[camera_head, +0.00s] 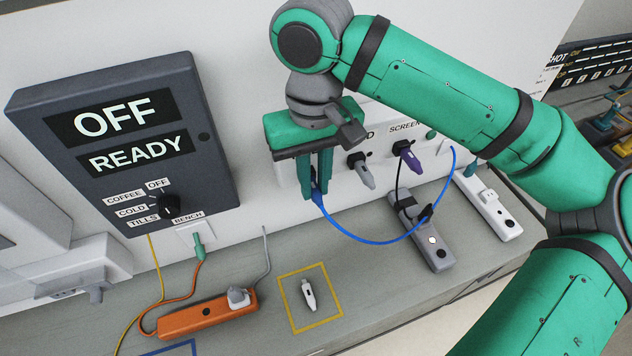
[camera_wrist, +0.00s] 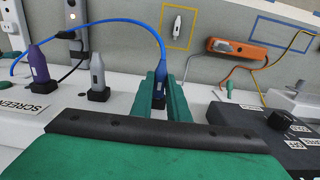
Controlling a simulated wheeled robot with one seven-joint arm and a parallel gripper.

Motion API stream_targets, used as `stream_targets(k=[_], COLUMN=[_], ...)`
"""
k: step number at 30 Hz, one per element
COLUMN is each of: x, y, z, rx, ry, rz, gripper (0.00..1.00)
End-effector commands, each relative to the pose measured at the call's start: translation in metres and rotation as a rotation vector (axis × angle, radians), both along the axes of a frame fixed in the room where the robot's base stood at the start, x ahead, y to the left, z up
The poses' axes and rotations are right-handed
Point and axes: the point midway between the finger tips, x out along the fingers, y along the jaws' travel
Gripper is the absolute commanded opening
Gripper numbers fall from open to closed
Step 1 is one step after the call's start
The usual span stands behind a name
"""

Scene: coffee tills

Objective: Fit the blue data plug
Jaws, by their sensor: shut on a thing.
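My gripper (camera_head: 316,185) is shut on the blue data plug (camera_head: 317,196), in front of the white socket panel (camera_head: 379,123). In the wrist view the blue plug (camera_wrist: 158,91) shows between my green fingers (camera_wrist: 167,98), its front end at a dark socket on the panel. I cannot tell how deep it sits, as the fingers hide part of it. The blue cable (camera_head: 380,242) loops from the plug to the panel's right side. A grey plug (camera_head: 364,172) and a purple plug (camera_head: 410,158) sit in dark sockets to the right.
A dark box (camera_head: 125,140) reading OFF and READY hangs at left, with a knob (camera_head: 169,206). On the bench are an orange power strip (camera_head: 207,315), a grey strip (camera_head: 430,240), a white strip (camera_head: 490,208) and a loose white plug (camera_head: 308,294) inside a yellow outline.

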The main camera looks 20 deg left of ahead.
Motion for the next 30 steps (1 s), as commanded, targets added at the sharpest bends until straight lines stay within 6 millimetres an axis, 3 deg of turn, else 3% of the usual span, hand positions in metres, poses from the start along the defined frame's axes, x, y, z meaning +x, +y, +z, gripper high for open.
stream_targets(k=[13, 14, 16, 26, 30], x=[0.003, 0.003, 0.003, 0.003, 0.003], y=[0.002, 0.002, 0.002, 0.002, 0.003], z=[0.0, 0.0, 0.0, 0.001, 0.013], rx=[0.001, 0.001, 0.001, 0.0, -0.001], ry=[-0.001, -0.001, -0.001, -0.001, -0.002], rz=[-0.001, -0.001, -0.001, -0.001, -0.002], gripper=[0.0, 0.19, 0.36, 0.36, 0.36])
